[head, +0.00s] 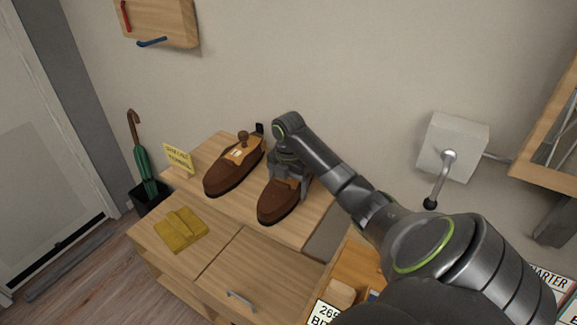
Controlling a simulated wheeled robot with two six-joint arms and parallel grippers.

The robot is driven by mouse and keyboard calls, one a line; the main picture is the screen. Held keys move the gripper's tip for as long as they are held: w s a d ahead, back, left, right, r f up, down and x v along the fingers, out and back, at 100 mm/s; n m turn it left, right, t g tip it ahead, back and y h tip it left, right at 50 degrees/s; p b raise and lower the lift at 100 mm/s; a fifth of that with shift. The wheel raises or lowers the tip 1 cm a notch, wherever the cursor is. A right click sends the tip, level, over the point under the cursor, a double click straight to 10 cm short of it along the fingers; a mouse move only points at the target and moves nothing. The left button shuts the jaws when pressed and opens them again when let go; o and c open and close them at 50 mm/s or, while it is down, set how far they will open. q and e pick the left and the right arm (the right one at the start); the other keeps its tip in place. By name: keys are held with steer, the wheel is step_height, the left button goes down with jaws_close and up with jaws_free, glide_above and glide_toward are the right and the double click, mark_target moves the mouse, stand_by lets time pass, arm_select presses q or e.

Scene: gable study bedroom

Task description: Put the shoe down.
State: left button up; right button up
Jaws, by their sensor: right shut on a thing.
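A brown shoe (279,203) is at the right end of the raised wooden shelf top (312,222). My right gripper (290,180) is shut on this shoe from above, near its opening. The gripper and wrist hide the back part of the shoe. The shoe looks level and on or just above the top; I cannot tell whether it touches. A second brown shoe (228,175) stands to its left, with a wooden-knobbed piece (243,139) in its opening. My left gripper is not in view.
A folded yellow cloth (181,230) lies on the lower cabinet top. A yellow sign (178,157) stands at the left edge. A green umbrella (143,160) stands in a black bin. A grey wall box with a crank (452,147) is at right.

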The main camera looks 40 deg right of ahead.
steer(key=shift+f, duration=0.1)
steer(key=o, duration=1.2)
steer(key=shift+o, duration=0.2)
step_height(320, 180, up, 6)
steer(key=shift+f, duration=0.1)
step_height(320, 180, up, 5)
steer(key=p, duration=0.5)
steer(key=shift+r+p, duration=0.75)
steer(key=shift+p, duration=0.15)
